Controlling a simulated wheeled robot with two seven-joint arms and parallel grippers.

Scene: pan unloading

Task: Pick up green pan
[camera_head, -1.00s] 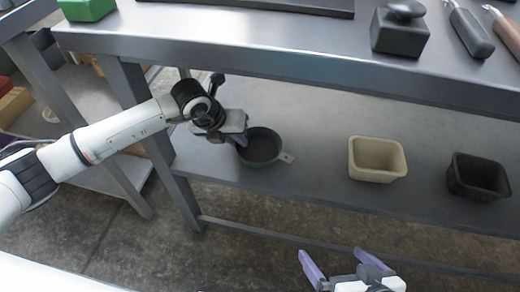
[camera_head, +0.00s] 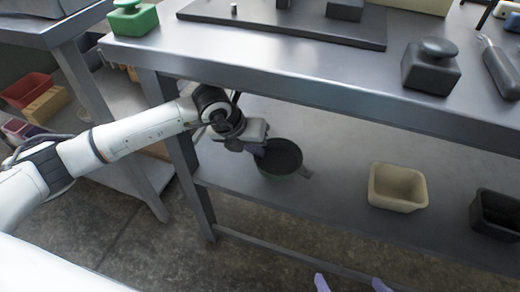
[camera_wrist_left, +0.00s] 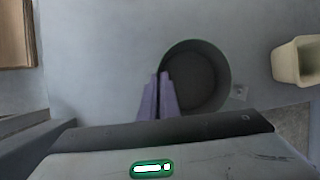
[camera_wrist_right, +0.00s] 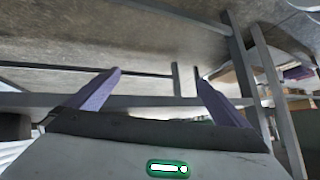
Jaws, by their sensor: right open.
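The dark green round pan (camera_head: 283,157) is at the lower shelf, with its short handle pointing right. In the left wrist view the pan (camera_wrist_left: 205,78) shows from above and looks empty. My left gripper (camera_head: 262,150) is at the pan's left rim. In the left wrist view its purple fingers (camera_wrist_left: 158,92) are close together, one inside the pan and one outside, shut on the wall. I cannot tell whether the pan touches the shelf. My right gripper (camera_wrist_right: 158,88) is open and empty, in front of the shelf; its fingertips show at the bottom of the head view (camera_head: 350,284).
A cream container (camera_head: 398,187) and a black container (camera_head: 497,215) stand right of the pan on the lower shelf (camera_head: 335,200). The upper tabletop (camera_head: 300,60) overhangs it and holds a green weight (camera_head: 133,20) and a black weight (camera_head: 430,70). A table leg (camera_head: 185,160) stands close to my left arm.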

